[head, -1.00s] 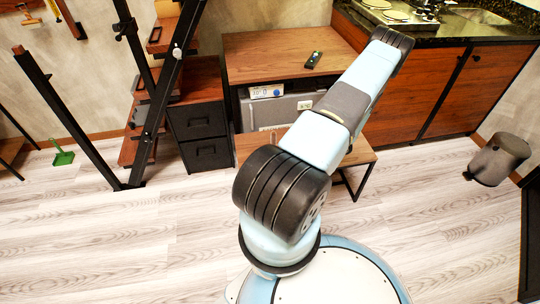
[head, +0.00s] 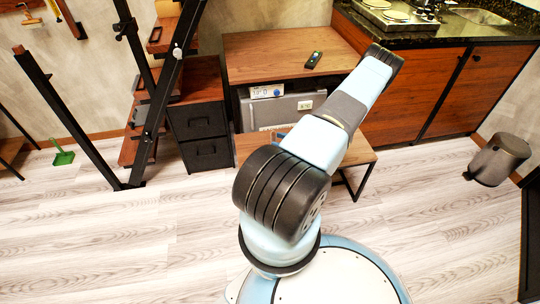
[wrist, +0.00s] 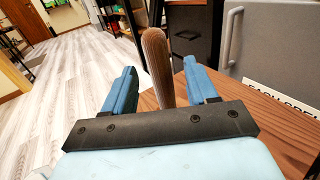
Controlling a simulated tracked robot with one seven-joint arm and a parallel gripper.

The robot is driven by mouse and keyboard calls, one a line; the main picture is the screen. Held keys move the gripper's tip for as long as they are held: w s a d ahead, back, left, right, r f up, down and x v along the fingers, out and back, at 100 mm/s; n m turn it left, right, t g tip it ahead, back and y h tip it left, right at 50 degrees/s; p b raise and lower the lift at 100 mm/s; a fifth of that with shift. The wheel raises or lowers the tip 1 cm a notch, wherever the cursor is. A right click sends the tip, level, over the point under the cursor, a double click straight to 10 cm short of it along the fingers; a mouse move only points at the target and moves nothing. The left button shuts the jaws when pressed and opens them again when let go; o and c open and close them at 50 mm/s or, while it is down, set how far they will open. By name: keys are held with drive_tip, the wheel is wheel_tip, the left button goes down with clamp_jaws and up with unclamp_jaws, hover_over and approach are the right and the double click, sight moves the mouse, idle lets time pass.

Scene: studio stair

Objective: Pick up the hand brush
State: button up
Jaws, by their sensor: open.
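In the wrist view a rounded brown wooden handle (wrist: 155,62), which looks like the hand brush's handle, stands up between the two blue fingers of my gripper (wrist: 160,72). The gripper is open, with a gap on both sides of the handle. The handle's lower end is hidden behind my gripper's dark plate, and I see no bristles. In the head view my arm hides the brush and most of the gripper, over the low wooden table (head: 358,158).
A wooden desk (head: 265,52) holds a dark remote (head: 313,60). A dark drawer cabinet (head: 203,122) stands left of the low table. A grey fridge (wrist: 262,45) is close at right in the wrist view.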

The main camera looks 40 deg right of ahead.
drive_tip(key=shift+x, duration=2.65)
drive_tip(key=c, duration=1.1)
